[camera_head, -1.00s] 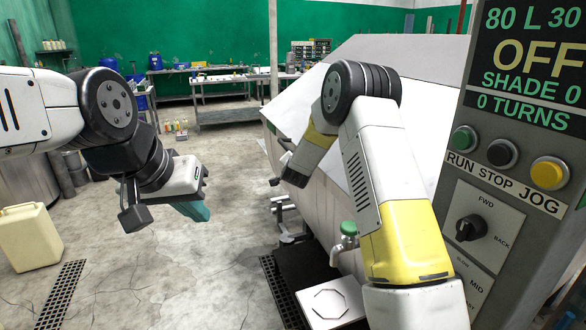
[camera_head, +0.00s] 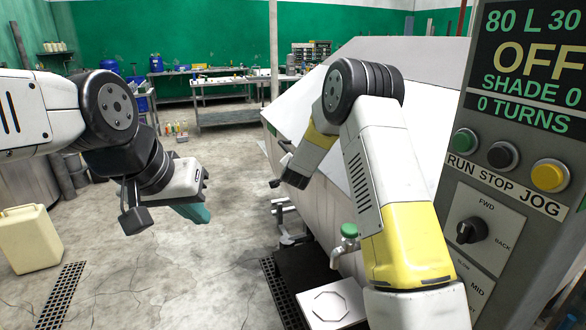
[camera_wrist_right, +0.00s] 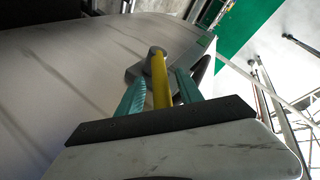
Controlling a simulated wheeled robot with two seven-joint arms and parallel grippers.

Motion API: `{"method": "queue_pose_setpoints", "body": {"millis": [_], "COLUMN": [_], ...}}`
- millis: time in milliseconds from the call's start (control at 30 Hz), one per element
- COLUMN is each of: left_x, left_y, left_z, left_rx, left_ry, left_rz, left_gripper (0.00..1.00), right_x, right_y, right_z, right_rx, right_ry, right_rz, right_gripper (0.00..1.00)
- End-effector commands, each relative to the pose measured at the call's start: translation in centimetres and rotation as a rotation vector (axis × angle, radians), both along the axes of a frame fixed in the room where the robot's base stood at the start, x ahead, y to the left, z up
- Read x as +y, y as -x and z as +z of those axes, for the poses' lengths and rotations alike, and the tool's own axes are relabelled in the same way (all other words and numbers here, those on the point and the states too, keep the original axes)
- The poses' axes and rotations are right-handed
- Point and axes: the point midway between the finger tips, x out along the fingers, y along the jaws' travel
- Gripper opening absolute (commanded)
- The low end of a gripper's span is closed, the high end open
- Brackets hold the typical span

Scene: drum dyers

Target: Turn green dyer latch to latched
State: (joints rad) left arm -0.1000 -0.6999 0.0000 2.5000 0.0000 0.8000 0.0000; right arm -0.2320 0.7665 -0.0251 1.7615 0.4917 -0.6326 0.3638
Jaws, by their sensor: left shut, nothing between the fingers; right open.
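The dyer is a large pale drum housing (camera_head: 400,60) at the right of the head view. A yellow lever on a grey round pivot, which looks like the latch (camera_wrist_right: 160,84), shows in the right wrist view against the pale dyer surface. My right gripper (camera_wrist_right: 161,76) is open, with one teal finger on each side of the yellow lever. Whether either finger touches it I cannot tell. In the head view the right gripper and the latch are hidden behind my right arm. My left gripper (camera_head: 197,214) is shut and empty over open floor at the left.
A control panel (camera_head: 490,215) reading OFF stands close at the right, beside my right arm. A green-capped tap (camera_head: 349,231) is low on the dyer above a pale square plate (camera_head: 332,304). A cream jug (camera_head: 30,240) stands at the left. The middle floor is clear.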

Motion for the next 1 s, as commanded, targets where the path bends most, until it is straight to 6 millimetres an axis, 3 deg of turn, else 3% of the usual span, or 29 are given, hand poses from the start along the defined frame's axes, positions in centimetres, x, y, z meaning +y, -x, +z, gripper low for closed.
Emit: {"method": "queue_pose_setpoints", "body": {"millis": [200, 400, 733, 967, 1000], "left_x": [0.0, 0.0, 0.0, 0.0, 0.0], "left_y": [0.0, 0.0, 0.0, 0.0, 0.0], "left_z": [0.0, 0.0, 0.0, 0.0, 0.0], "left_rx": [0.0, 0.0, 0.0, 0.0, 0.0], "left_ry": [0.0, 0.0, 0.0, 0.0, 0.0], "left_rz": [0.0, 0.0, 0.0, 0.0, 0.0], "left_gripper": [0.0, 0.0, 0.0, 0.0, 0.0], "right_x": [0.2, 0.3, 0.3, 0.2, 0.2], "right_y": [3.6, 5.9, 6.5, 6.7, 6.9], "right_z": [1.4, 2.4, 2.5, 3.2, 3.5], "right_rx": [0.001, 0.001, 0.001, 0.005, 0.01], "right_ry": [-0.001, -0.001, 0.0, 0.001, 0.003], "right_rz": [0.002, 0.002, 0.001, 0.013, 0.02], "right_gripper": [0.43, 0.43, 0.43, 0.0, 0.0]}}
